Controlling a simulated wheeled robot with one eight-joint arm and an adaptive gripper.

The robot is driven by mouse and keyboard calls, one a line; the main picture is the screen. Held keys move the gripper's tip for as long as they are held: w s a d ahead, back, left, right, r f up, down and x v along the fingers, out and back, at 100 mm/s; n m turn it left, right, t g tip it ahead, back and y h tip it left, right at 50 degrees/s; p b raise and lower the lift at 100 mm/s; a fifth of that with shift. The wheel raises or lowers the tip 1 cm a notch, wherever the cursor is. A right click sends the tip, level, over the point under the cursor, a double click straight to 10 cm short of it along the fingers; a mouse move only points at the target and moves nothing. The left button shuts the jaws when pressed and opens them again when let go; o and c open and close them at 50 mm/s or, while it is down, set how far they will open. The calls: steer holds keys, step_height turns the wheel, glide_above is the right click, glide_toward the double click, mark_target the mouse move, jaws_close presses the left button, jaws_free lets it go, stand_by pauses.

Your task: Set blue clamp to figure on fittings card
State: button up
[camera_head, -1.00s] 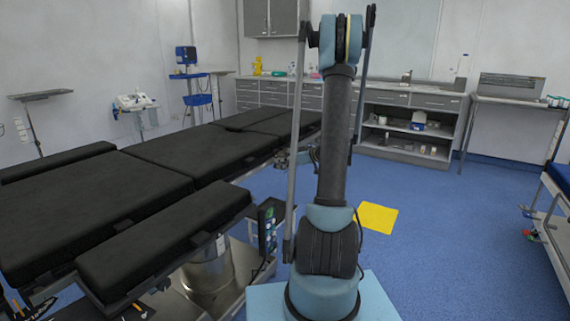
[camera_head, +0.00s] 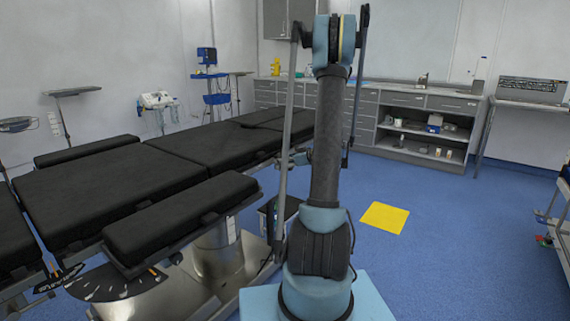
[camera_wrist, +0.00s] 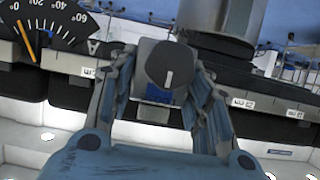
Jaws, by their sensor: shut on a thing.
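In the wrist view my gripper (camera_wrist: 168,72) has its two fingers on either side of a grey clamp body with a dark round knob (camera_wrist: 168,64) and is shut on it. A white line on the knob points down. A blue part (camera_wrist: 160,93) shows below the knob. A black dial (camera_wrist: 48,22) at top left bears 0, 20, 40 and 60, with an orange pointer near 0. The dial also shows beside the operating table in the head view (camera_head: 112,284). My gripper is hidden in the head view. I cannot make out a fittings card for certain.
The black padded operating table (camera_head: 85,195) fills the left. Small white labels (camera_wrist: 243,103) sit along a rail in the wrist view. A yellow floor square (camera_head: 385,217) lies right of my arm on open blue floor. Drawers and shelves (camera_head: 420,120) line the back.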

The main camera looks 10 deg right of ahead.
steer(key=shift+s+a, duration=0.9)
steer(key=o, duration=1.5)
steer(key=v, duration=1.2)
steer(key=shift+a, duration=0.1)
